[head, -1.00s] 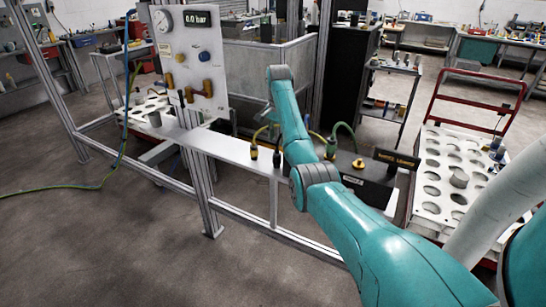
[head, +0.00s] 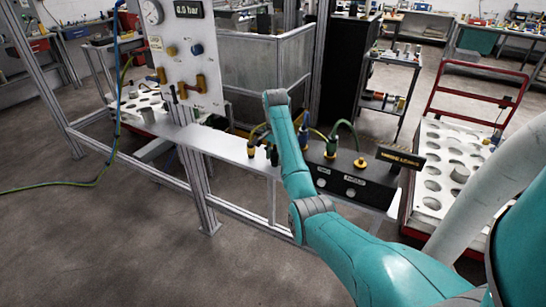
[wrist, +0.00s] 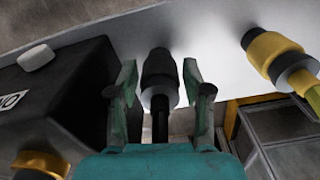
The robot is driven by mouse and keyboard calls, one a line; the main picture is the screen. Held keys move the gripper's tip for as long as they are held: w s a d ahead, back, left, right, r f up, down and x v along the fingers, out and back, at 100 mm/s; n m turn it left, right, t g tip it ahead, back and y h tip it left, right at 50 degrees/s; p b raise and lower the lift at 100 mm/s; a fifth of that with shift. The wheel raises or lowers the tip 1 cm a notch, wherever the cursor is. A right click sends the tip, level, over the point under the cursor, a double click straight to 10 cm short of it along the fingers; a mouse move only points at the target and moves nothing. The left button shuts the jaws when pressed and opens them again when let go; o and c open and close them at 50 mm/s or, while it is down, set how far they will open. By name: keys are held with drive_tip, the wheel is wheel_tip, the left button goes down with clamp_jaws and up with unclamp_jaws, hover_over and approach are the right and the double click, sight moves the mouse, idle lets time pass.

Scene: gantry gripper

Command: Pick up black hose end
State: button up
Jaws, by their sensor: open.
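The black hose end (wrist: 158,72) stands out from the grey metal shelf in the wrist view, with a dark hose running from it toward my gripper. My gripper (wrist: 158,88) is open, with one finger on each side of the hose end. A gap shows between each finger and the hose end, so neither appears to touch it. In the head view a dark hose end (head: 274,155) shows on the shelf (head: 225,147), just left of my teal arm.
A yellow-and-black connector (wrist: 275,55) is close to the right of my gripper in the wrist view. A black box (wrist: 55,105) is close on the left. A green-and-yellow connector (head: 331,147) and the gauge panel (head: 183,60) also stand along the bench.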

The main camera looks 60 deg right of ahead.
drive_tip(key=shift+f, duration=0.65)
drive_tip(key=c, duration=0.8)
drive_tip(key=shift+r, duration=0.1)
drive_tip(key=shift+c, duration=0.2)
